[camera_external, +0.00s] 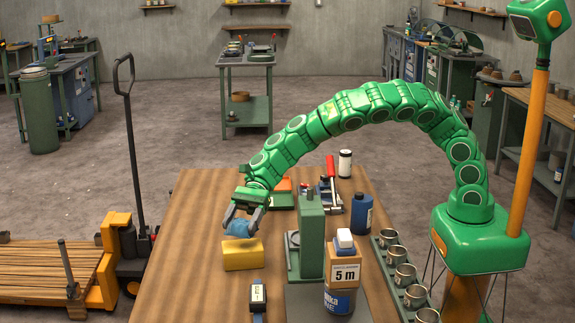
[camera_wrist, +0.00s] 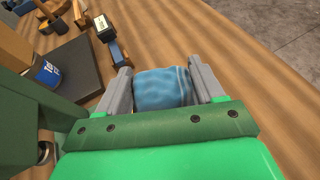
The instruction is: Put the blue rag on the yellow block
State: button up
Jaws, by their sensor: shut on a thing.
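My gripper (camera_external: 241,220) points down over the left part of the wooden table and is shut on the blue rag (camera_external: 238,228). The rag is bunched between the two grey fingers; it also shows between them in the wrist view (camera_wrist: 162,88). The yellow block (camera_external: 243,256) lies on the table directly below the rag in the external view. The rag's lower edge appears at or just above the block's top; I cannot tell whether they touch. The block is hidden in the wrist view.
A green upright stand (camera_external: 311,240) is close to the right of the block. The table's left side is clear.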

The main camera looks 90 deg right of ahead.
aim_at(242, 235)
jog(key=shift+f, duration=1.95)
jog(key=o, duration=1)
jog(key=shift+f, duration=0.1)
jog(key=v, duration=1.2)
